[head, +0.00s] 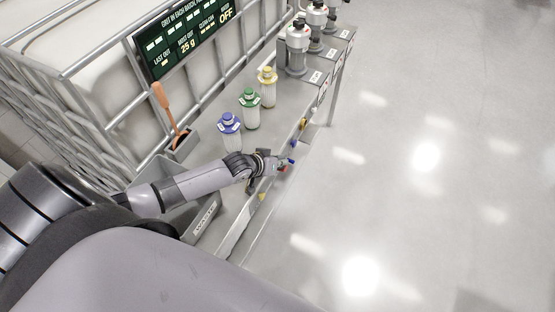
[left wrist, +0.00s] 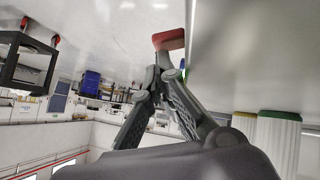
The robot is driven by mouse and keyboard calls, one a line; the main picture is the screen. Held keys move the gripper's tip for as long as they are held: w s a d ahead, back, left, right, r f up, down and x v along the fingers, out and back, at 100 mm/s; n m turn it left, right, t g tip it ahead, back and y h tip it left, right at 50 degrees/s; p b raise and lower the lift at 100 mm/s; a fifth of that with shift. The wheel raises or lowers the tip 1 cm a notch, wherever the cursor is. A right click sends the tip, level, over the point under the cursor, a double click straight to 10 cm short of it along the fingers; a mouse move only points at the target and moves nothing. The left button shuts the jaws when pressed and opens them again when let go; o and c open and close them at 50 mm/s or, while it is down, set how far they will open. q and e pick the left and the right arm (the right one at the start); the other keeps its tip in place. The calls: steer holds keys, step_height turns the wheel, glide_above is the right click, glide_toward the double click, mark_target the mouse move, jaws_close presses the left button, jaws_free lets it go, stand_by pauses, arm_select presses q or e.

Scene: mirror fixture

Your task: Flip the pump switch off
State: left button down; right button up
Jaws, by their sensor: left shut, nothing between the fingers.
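My left gripper (head: 279,164) is shut and empty at the bench's front edge. It also shows in the left wrist view (left wrist: 163,62), its fingers meeting just below a red part (left wrist: 168,40), which looks like a switch paddle. The tips seem very close to it; I cannot tell whether they touch. My right gripper is not in view.
Bottles with blue (head: 229,125), green (head: 250,108) and yellow (head: 267,86) caps stand on the bench. A grey waste bin (head: 205,219) sits below my forearm. Grey-and-white canisters (head: 297,47) stand at the far end. The floor on the right is clear.

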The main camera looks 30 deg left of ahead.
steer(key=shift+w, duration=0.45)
arm_select(q)
steer(key=shift+w+d+p, duration=0.1)
steer(key=shift+d+p, duration=0.05)
steer(key=shift+p, duration=0.45)
steer(key=shift+d, duration=0.1)
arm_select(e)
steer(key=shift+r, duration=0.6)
